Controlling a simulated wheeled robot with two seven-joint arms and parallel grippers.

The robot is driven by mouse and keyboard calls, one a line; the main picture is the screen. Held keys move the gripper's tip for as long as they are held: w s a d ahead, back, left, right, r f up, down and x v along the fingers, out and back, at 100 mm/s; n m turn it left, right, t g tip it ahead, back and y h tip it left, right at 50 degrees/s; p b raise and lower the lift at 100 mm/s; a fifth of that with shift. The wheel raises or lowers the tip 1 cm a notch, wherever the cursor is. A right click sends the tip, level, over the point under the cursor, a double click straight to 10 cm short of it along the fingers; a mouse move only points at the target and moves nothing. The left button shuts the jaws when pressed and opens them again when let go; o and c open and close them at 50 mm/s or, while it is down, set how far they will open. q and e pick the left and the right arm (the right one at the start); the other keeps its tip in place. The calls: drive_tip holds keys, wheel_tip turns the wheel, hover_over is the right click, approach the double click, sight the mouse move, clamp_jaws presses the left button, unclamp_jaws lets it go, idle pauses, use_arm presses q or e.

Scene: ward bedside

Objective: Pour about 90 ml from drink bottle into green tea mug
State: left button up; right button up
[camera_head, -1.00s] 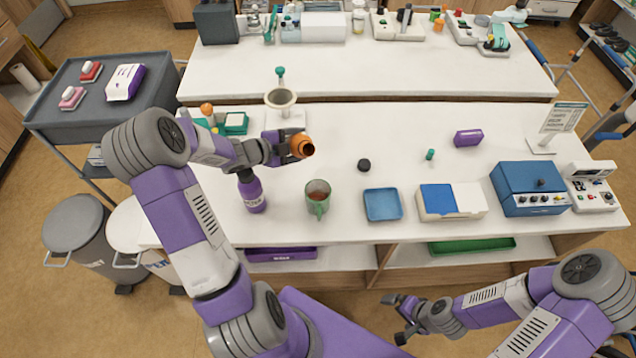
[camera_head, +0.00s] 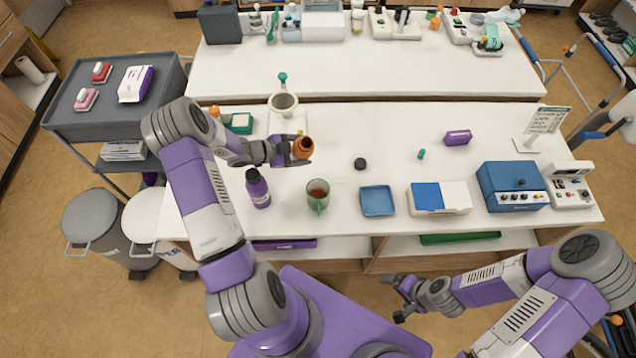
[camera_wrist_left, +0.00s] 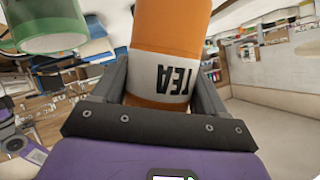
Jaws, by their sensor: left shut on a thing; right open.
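The drink bottle (camera_head: 303,148) is orange with a white band reading TEA, which shows in the left wrist view (camera_wrist_left: 165,60). My left gripper (camera_head: 292,153) is shut around it and holds it above the table, behind and slightly left of the mug. Its open, dark mouth faces up toward the head camera. The green tea mug (camera_head: 318,203) stands upright on the table with reddish-brown liquid inside; it also shows in the left wrist view (camera_wrist_left: 45,28). My right gripper (camera_head: 393,298) is open and empty in front of the table.
A purple bottle (camera_head: 257,188) stands left of the mug. A black cap (camera_head: 360,163) and a blue tray (camera_head: 377,201) lie to the right. A white stand with a round cup (camera_head: 283,103) is behind the held bottle. The table's middle right is fairly clear.

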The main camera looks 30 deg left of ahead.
sight(302, 149)
use_arm(q)
drive_tip(key=shift+w+r+n+h+p, duration=0.1)
drive_tip(key=shift+r+n+h+p, duration=0.35)
drive_tip(key=shift+p, duration=0.3)
drive_tip(key=shift+r+n+p, duration=0.25)
drive_tip(key=shift+r+p, duration=0.05)
drive_tip(key=shift+p, duration=0.25)
drive_tip(key=shift+r+n+g+h+p, duration=0.35)
drive_tip(key=shift+r+n+g+p, duration=0.05)
drive_tip(key=shift+r+p, duration=0.05)
drive_tip(key=shift+d+r+n+h+p, duration=0.1)
drive_tip(key=shift+r+n+h+p, duration=0.2)
drive_tip(key=shift+r+n+h, duration=0.25)
drive_tip(key=shift+f, duration=0.1)
drive_tip(key=shift+w, duration=0.1)
